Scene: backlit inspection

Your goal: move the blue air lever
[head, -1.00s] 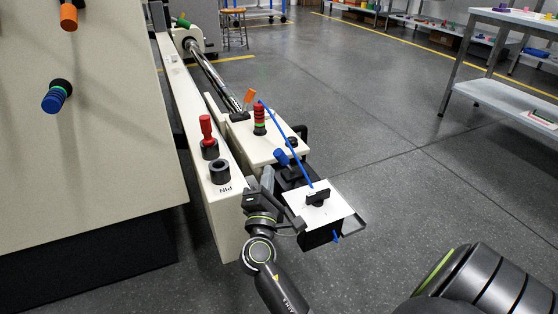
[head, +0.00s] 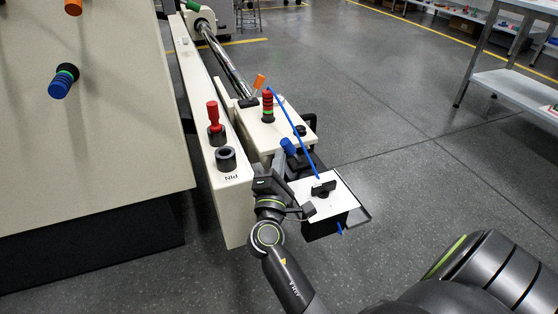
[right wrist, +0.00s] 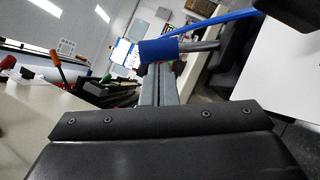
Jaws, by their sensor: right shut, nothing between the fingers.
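The blue lever (head: 288,146) is a short blue cylinder grip beside the white-topped black box, at the near end of the cream machine. In the right wrist view the blue grip (right wrist: 158,50) sits on a metal rod, straight ahead of the fingertips. My right gripper (head: 280,162) is shut and empty, just on the near side of the lever. Its grey fingers (right wrist: 160,84) point at the grip in the right wrist view. I cannot tell whether they touch it. My left gripper is not in view.
A thin blue tube (head: 293,130) arches to the white-topped box (head: 341,191) with a black knob. The floor (head: 410,170) to the right is clear.

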